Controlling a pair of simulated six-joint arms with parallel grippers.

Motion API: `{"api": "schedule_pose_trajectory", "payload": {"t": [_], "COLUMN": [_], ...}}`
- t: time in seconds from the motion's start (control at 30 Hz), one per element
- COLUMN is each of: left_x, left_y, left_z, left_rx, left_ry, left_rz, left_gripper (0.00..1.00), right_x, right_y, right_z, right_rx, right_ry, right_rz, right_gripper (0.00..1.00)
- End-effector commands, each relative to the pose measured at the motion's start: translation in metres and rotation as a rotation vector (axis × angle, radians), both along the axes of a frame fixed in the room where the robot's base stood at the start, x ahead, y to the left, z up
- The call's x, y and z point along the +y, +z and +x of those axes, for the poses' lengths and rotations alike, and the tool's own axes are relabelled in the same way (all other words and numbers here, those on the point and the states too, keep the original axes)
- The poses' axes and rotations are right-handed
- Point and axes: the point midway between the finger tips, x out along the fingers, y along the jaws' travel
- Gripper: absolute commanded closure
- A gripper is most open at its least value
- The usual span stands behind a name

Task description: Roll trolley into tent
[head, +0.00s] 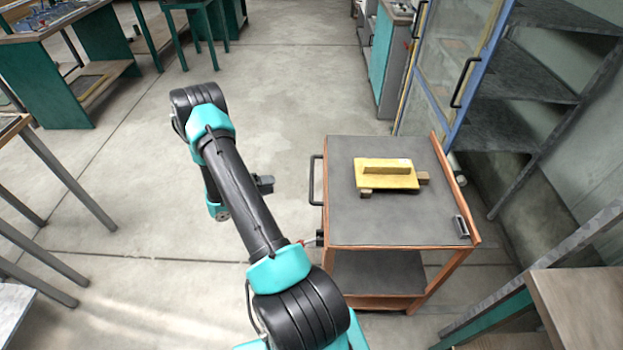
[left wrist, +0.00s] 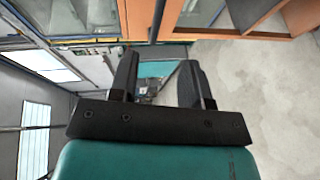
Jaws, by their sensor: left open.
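The trolley (head: 350,222) stands right of centre in the head view, with a dark grey top, wooden edges and a lower shelf. Its black handle (head: 316,180) is on the left side. A yellow board with a raised bar (head: 385,175) lies on top. My left gripper (head: 264,184) is small and partly hidden behind my arm, left of the handle and apart from it. In the left wrist view its two black fingers (left wrist: 161,78) are spread with nothing between them. No tent is clearly identifiable; a blue-framed clear door (head: 455,75) stands beyond the trolley.
Grey metal shelves (head: 545,70) stand behind the door at the right. A teal cabinet (head: 385,55) is at the back. Workbenches (head: 60,85) line the left. The concrete floor (head: 285,95) left of and behind the trolley is clear. A wooden-topped bench (head: 580,300) is near right.

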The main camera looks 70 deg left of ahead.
Motion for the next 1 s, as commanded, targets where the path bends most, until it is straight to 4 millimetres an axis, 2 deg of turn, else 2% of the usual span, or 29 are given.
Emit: {"api": "schedule_pose_trajectory", "payload": {"t": [0.27,1.0], "left_x": [0.001,0.008], "left_y": [-0.006,-0.028], "left_z": [0.032,0.152], "left_rx": [-0.001,0.0], "left_ry": [-0.003,-0.002], "left_rz": [-0.001,0.0], "left_gripper": [0.56,0.56], "right_x": [0.0,0.0], "right_y": [0.0,0.0], "right_z": [0.0,0.0], "right_rx": [0.0,0.0], "right_ry": [0.0,0.0], "right_rz": [0.0,0.0], "right_gripper": [1.0,1.0]}}
